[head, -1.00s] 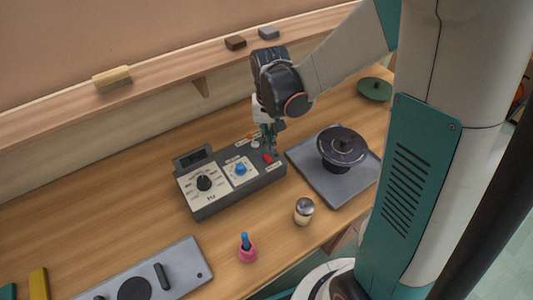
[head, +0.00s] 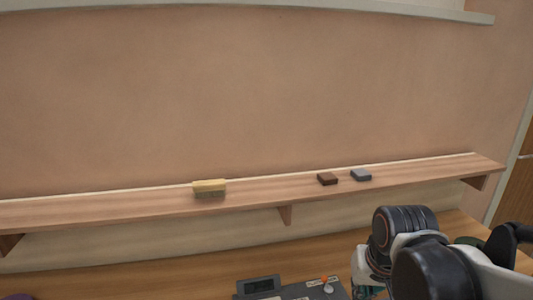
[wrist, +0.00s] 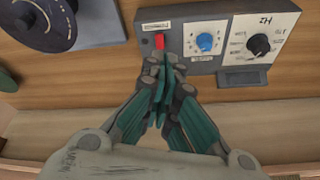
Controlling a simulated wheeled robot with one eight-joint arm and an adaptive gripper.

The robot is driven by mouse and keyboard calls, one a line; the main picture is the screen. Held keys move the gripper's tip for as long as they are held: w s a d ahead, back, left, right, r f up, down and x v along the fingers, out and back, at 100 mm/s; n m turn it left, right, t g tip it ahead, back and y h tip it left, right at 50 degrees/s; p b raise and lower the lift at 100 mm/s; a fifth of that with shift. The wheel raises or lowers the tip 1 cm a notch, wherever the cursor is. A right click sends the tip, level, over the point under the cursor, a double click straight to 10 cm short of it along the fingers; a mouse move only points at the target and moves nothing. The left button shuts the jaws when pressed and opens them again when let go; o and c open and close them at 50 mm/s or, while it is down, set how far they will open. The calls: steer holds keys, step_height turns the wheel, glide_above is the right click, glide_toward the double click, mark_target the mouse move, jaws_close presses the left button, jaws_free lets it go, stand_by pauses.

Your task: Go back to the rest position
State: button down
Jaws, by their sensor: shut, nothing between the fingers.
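My gripper (wrist: 163,80) is shut and empty in the wrist view, its teal fingers together. Its fingertips are over the near edge of the grey control box (wrist: 180,22), close to the red switch (wrist: 159,42). Whether they touch the box cannot be told. The box also has a blue knob (wrist: 204,41) and a black dial (wrist: 258,45) marked Hz. In the head view only my dark wrist joints show at the lower right; the fingers are mostly cut off. The top of the box (head: 318,291) shows at the bottom edge there.
A wooden shelf (head: 130,206) runs along the wall, holding a yellow sponge (head: 209,187), a brown block (head: 327,179) and a grey block (head: 361,175). In the wrist view, a dark round piece (wrist: 42,20) is on a grey plate (wrist: 100,22) left of the box.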

steer(key=s+n+t+b, duration=0.1)
steer(key=s+t+b, duration=0.2)
steer(key=s, duration=0.4)
steer(key=shift+r+n, duration=0.2)
steer(key=shift+n, duration=0.1)
stand_by(0.7)
